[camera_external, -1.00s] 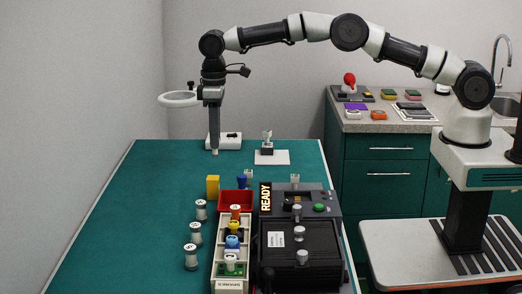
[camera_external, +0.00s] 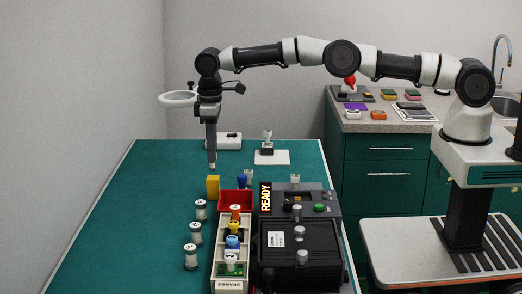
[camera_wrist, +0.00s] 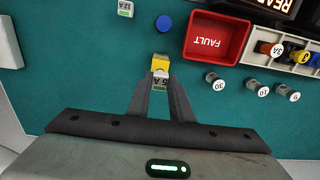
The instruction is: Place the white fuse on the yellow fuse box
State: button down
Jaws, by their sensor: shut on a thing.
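The yellow fuse box (camera_external: 212,188) stands upright on the green table, left of the red bin. In the wrist view the yellow fuse box (camera_wrist: 160,63) shows just beyond my fingertips. My gripper (camera_external: 212,164) points down over the box, with its tips close to the box's top. In the wrist view my gripper (camera_wrist: 160,92) is shut on the small white fuse (camera_wrist: 160,78), which has a green-edged label. The fuse covers part of the box, and I cannot tell whether they touch.
A blue peg (camera_wrist: 164,22) and another white labelled fuse (camera_wrist: 125,8) stand nearby. The red FAULT bin (camera_wrist: 217,38) is to the right. Several labelled cylinders, one here (camera_external: 201,210), stand in front. A white tray (camera_external: 219,258) and black machine (camera_external: 290,255) lie right. The left table is clear.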

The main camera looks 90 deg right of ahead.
notch_tip(320, 180, down, 2)
jog(key=shift+f, duration=0.1)
jog(key=shift+b, duration=0.3)
jog(key=shift+f, duration=0.2)
jog(key=c, duration=1.6)
grip_release()
jog(key=shift+r, duration=0.1)
